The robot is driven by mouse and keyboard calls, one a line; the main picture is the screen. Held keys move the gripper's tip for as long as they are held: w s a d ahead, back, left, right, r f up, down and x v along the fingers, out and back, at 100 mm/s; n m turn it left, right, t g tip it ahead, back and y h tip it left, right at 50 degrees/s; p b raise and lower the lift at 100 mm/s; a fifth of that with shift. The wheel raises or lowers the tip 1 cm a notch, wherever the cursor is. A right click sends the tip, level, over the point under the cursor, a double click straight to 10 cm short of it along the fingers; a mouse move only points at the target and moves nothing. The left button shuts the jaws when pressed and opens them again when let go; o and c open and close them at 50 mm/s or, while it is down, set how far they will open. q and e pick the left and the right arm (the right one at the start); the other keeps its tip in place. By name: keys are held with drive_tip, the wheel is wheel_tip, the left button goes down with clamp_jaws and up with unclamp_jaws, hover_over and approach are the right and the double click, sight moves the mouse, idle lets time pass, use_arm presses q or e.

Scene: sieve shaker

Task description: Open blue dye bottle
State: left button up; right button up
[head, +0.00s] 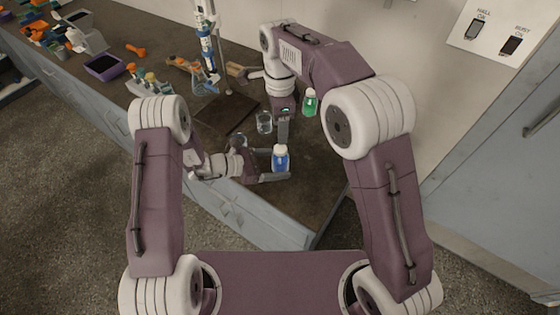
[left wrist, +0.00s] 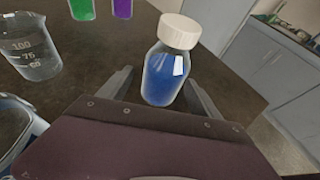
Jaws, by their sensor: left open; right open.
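The blue dye bottle (head: 280,163) stands upright near the bench's front edge, with its white cap (head: 280,149) on. My left gripper (head: 281,167) is open and low, with one finger on each side of the bottle. In the left wrist view the bottle (left wrist: 163,77) and white cap (left wrist: 180,30) show clearly between the spread fingers (left wrist: 158,84); I cannot tell whether either finger touches the glass. My right gripper (head: 283,140) points down from above, close over or behind the cap in the head view. It is open and does not show in the left wrist view.
A green bottle (head: 309,103) stands behind to the right, and a purple one (left wrist: 122,8) shows in the left wrist view. Glass beakers (head: 264,123) (head: 239,141) stand to the left. A dark board (head: 228,113) lies farther back. The bench front edge (head: 272,230) is close.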

sight(281, 148)
use_arm(q)
drive_tip(key=shift+x, duration=0.8)
use_arm(e)
drive_tip(key=shift+s+d+r, duration=0.1)
drive_tip(key=shift+s, duration=0.05)
use_arm(q)
drive_tip(key=shift+s+r, duration=0.1)
drive_tip(key=shift+c, duration=0.3)
drive_tip(key=c, duration=0.5)
clamp_jaws()
use_arm(e)
drive_tip(key=m, duration=0.9)
wheel_tip(281, 148, down, 8)
drive_tip(key=shift+f, duration=0.1)
